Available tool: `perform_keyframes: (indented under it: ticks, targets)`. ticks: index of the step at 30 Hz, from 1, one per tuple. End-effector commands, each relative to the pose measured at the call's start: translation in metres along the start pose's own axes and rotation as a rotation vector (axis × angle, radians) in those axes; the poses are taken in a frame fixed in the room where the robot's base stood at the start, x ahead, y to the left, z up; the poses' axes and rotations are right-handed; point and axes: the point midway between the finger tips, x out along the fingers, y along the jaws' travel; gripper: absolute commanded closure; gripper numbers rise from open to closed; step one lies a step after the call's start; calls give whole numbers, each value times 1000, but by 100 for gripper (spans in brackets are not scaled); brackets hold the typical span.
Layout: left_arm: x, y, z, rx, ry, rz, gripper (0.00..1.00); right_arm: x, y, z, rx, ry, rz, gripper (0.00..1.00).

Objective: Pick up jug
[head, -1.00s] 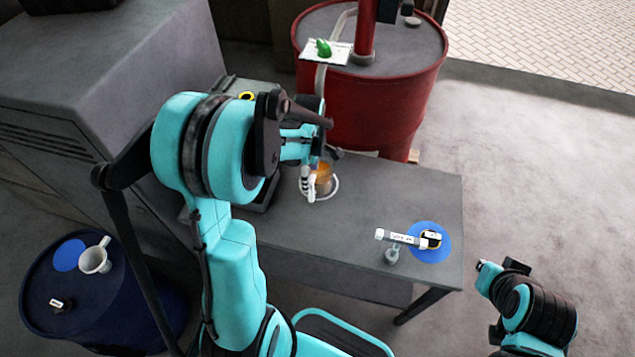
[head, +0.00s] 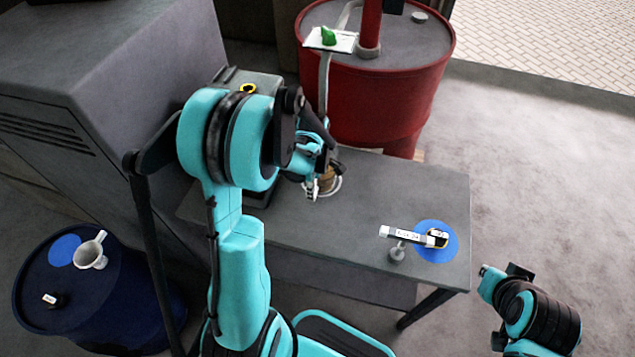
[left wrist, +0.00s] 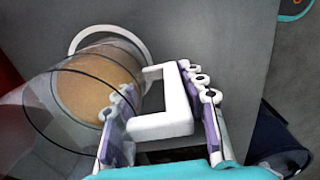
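The jug is a clear vessel with amber contents and a white squared handle. In the left wrist view the jug (left wrist: 95,80) fills the left side, with its handle (left wrist: 188,100) between my gripper's fingers. In the head view the jug (head: 328,180) stands on the grey table, partly hidden by my left gripper (head: 315,187). In the left wrist view my left gripper (left wrist: 165,125) has its fingers apart, one on each side of the handle, with no clear grip. My right gripper (head: 486,271) is low at the right, away from the jug, its fingers too small to read.
The grey table (head: 400,190) has a white ring around the jug's foot. A blue disc (head: 437,252) with a labelled white tool (head: 408,236) lies at its right. A red drum (head: 390,90) stands behind. A blue drum (head: 110,310) with a white funnel-like cup (head: 90,252) stands left.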

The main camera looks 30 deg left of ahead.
Motion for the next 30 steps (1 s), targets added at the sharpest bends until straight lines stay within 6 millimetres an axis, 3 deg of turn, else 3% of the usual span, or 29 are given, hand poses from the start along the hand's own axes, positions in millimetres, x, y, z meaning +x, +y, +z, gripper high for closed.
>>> perform_keyframes:
  ticks: [1,3,4,16,24,30]
  targets:
    - [0,0,0,0,0,-1,80,0,0,0,0,0,0,100]
    - [0,0,0,0,0,-1,99,0,0,0,0,0,0,100]
    - [0,0,0,0,0,-1,100,0,0,0,0,0,0,100]
    - [-8,0,0,0,0,-1,100,-3,0,-2,0,0,0,100]
    - [-46,0,0,0,0,-1,100,-20,0,-14,0,0,0,100]
    - [-68,12,38,6,0,-1,100,-30,0,-22,0,0,0,100]
